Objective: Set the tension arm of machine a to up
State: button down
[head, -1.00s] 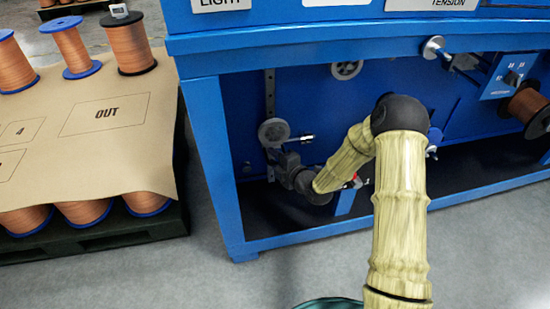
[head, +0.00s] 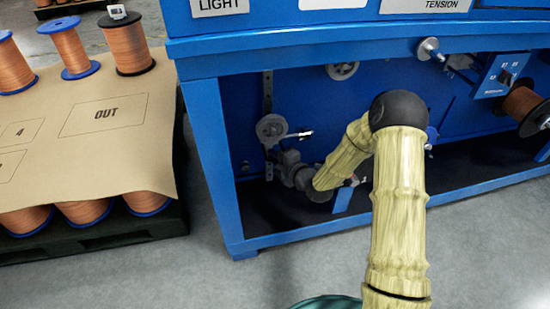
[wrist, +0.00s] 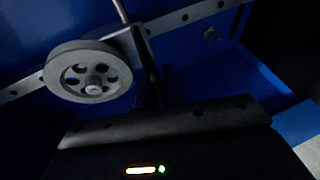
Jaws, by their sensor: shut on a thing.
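The blue machine (head: 210,150) has a vertical slotted rail (head: 268,90) at the left of its open lower bay. A grey pulley (head: 271,129) with a short metal rod sits over this rail. The pulley also shows in the wrist view (wrist: 88,72), on the tension arm (wrist: 143,55), whose dark bar runs down to my gripper. My gripper (head: 277,153) is just below the pulley and shut on the tension arm. Its dark body fills the bottom of the wrist view, and the fingertips and exact contact are hidden in shadow. Which machine letter this is cannot be read.
A blue frame leg (head: 222,180) stands left of my arm, and a frame beam (head: 340,45) runs above it. Another roller (head: 342,70), a metal knob (head: 428,50) and a copper spool (head: 525,108) are to the right.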

notch_tip(320, 180, up, 19)
jog(key=p, duration=0.8)
jog(key=shift+w+a+p, duration=0.15)
jog(key=shift+a+p, duration=0.1)
jog(key=shift+p, duration=0.15)
jog(key=c, duration=1.6)
grip_release()
jog(key=shift+f, duration=0.15)
jog(key=shift+o, duration=0.4)
jog(key=shift+f, duration=0.1)
jog(key=shift+d, duration=0.1)
